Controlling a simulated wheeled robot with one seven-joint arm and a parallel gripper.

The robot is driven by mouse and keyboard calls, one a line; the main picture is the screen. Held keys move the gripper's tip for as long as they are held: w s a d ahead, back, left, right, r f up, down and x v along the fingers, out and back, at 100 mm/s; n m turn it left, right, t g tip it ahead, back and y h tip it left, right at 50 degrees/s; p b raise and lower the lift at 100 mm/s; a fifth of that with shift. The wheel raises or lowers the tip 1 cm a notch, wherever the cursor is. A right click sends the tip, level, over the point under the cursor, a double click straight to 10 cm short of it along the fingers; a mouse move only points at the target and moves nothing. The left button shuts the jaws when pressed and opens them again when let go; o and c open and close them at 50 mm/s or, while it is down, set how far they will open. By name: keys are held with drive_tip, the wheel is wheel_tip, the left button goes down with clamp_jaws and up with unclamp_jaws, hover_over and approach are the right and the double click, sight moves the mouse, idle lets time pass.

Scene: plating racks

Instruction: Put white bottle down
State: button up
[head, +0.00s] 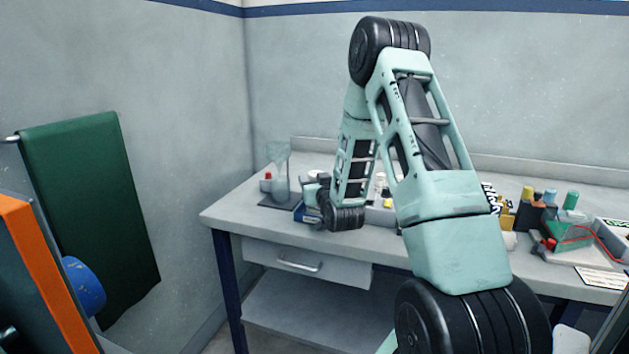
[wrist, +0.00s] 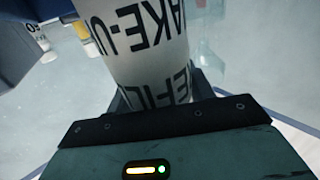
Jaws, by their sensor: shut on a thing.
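The white bottle (wrist: 140,45) with large black lettering fills the middle of the wrist view. The lettering appears upside down there. My gripper (wrist: 160,92) is shut on it, with dark finger parts showing on both sides of its lower end in the picture. In the head view, my arm reaches over the workbench (head: 240,212), and my wrist is low over its left part. The held bottle cannot be made out in the head view. I cannot tell whether it touches the bench.
A clear stand with a red part (head: 277,178) is at the bench's left end. Small white and yellow containers (head: 380,187) show behind my arm. Capped bottles (head: 549,198) and a green box with a red wire (head: 568,228) stand right. The front left bench corner is bare.

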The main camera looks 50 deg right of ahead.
drive_tip(key=shift+f+b, duration=0.15)
drive_tip(key=shift+b, duration=0.15)
drive_tip(key=o, duration=1.2)
drive_tip(key=shift+c, duration=0.2)
drive_tip(key=shift+r+p, duration=0.3)
drive_tip(key=shift+p, duration=0.1)
drive_tip(key=p+v, duration=0.4)
drive_tip(key=v, duration=0.5)
drive_tip(key=shift+s+a+r+p, duration=0.15)
drive_tip(key=shift+s+r+p, duration=0.1)
drive_tip(key=shift+p, duration=0.15)
drive_tip(key=s+p, duration=0.1)
drive_tip(key=p, duration=0.2)
drive_tip(key=s+a+p, duration=0.1)
drive_tip(key=p, duration=0.2)
drive_tip(key=shift+a+f, duration=0.1)
drive_tip(key=shift+f, duration=0.2)
